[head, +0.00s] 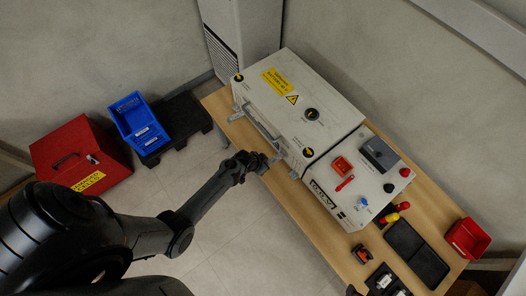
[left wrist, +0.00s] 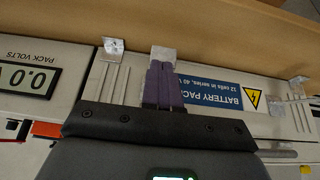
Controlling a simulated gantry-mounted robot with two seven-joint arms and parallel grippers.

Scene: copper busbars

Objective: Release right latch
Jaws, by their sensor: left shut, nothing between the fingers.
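The white battery case (head: 300,95) stands on the wooden table with its labelled front towards my left arm. In the left wrist view its blue "BATTERY PACK" label (left wrist: 222,92) shows upside down. Another metal tab (left wrist: 298,81) is at the right of that view. My right gripper is not in view.
A lower white unit with a "0.0 V" display (head: 321,194) adjoins the case. A blue bin (head: 138,122) and red box (head: 82,155) stand on the floor.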

